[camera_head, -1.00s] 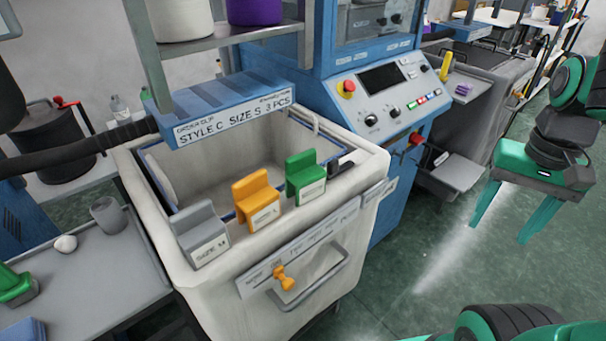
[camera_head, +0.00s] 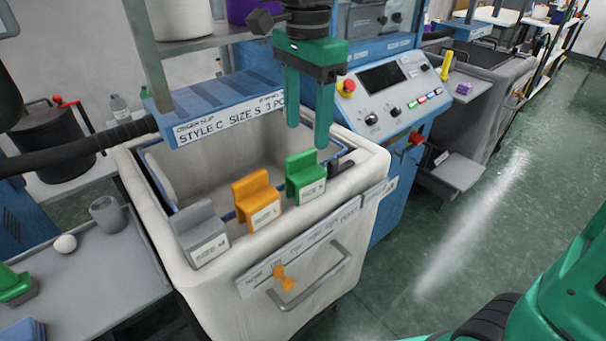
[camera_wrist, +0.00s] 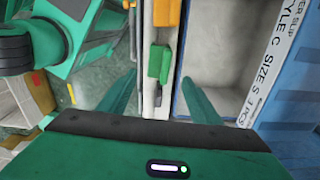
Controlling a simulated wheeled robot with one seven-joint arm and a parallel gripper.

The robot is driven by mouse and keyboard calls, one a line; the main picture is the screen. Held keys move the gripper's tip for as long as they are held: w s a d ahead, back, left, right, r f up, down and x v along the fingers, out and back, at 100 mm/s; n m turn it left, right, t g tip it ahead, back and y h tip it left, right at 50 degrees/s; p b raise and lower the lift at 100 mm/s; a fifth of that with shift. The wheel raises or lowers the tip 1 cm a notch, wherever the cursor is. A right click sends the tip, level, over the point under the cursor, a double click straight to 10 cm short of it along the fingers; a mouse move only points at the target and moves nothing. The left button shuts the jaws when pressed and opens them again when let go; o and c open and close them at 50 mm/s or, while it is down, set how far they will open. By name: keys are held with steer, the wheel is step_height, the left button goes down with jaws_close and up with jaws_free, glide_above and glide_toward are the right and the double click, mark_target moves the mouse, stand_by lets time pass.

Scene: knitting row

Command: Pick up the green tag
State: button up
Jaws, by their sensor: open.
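The green tag (camera_head: 306,178) is clipped over the front rim of the white bin (camera_head: 215,300), at the right end of a row of tags. An orange tag (camera_head: 257,202) and a grey tag (camera_head: 202,235) sit to its left on the same rim. My gripper (camera_head: 308,138) is open and empty, pointing down just above and behind the green tag in the head view. In the wrist view the green tag (camera_wrist: 158,65) lies beyond and between the two spread fingertips (camera_wrist: 157,92). The fingers do not visibly touch it.
A blue machine with a control panel (camera_head: 385,95) is close on the right. A dark clip (camera_head: 341,168) sits right of the green tag.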

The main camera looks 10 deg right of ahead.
mark_target(306, 171)
step_height(306, 171, down, 4)
steer(key=shift+r, duration=0.1)
steer(key=shift+s+f, duration=0.15)
steer(key=shift+f, duration=1.15)
steer(key=shift+s+f, duration=0.1)
steer(key=shift+f, duration=1.2)
steer(key=shift+c, duration=0.6)
steer(key=c, duration=1)
